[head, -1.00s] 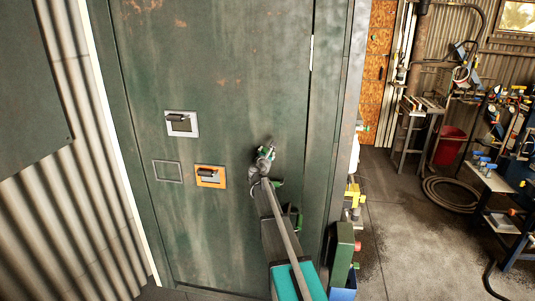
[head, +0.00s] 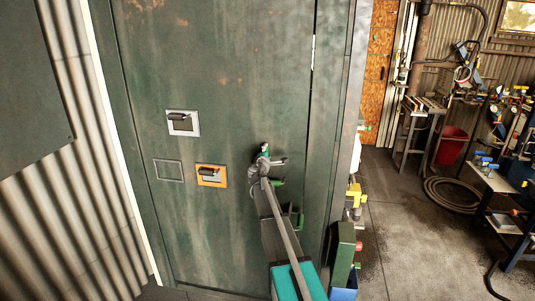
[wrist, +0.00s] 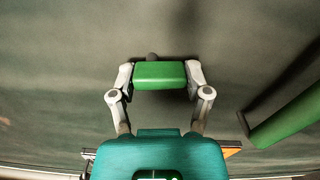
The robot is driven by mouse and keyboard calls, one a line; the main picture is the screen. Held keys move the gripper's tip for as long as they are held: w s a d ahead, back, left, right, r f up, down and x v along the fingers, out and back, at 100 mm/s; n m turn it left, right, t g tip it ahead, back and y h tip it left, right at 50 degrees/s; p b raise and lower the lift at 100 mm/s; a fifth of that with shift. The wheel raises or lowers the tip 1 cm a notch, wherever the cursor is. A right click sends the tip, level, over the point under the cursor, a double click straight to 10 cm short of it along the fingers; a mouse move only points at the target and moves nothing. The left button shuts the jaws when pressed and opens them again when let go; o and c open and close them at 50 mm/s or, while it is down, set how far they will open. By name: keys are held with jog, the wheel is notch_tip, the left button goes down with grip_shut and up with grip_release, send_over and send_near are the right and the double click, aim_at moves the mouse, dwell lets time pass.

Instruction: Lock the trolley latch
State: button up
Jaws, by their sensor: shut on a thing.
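My gripper (head: 263,161) is at the right part of a dark green metal door, at the end of my arm. In the wrist view, the two grey fingers of my gripper (wrist: 160,82) are shut on a green grip (wrist: 158,73), one at each end of it. A small dark knob shows just beyond the grip. I cannot tell for sure that this is the trolley latch.
A second green handle (wrist: 288,120) is close at the right in the wrist view. The door carries a grey-plated latch (head: 182,123) and an orange-plated latch (head: 211,175). Benches with tools (head: 500,180), a red bucket (head: 450,145) and a coiled hose (head: 452,193) stand at the right.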

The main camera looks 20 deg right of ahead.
jog(key=shift+w+m, duration=0.1)
jog(key=shift+m, duration=1.1)
jog(key=o, duration=1.2)
jog(key=shift+c, duration=0.2)
jog(key=shift+a, duration=0.1)
jog(key=v, duration=1.2)
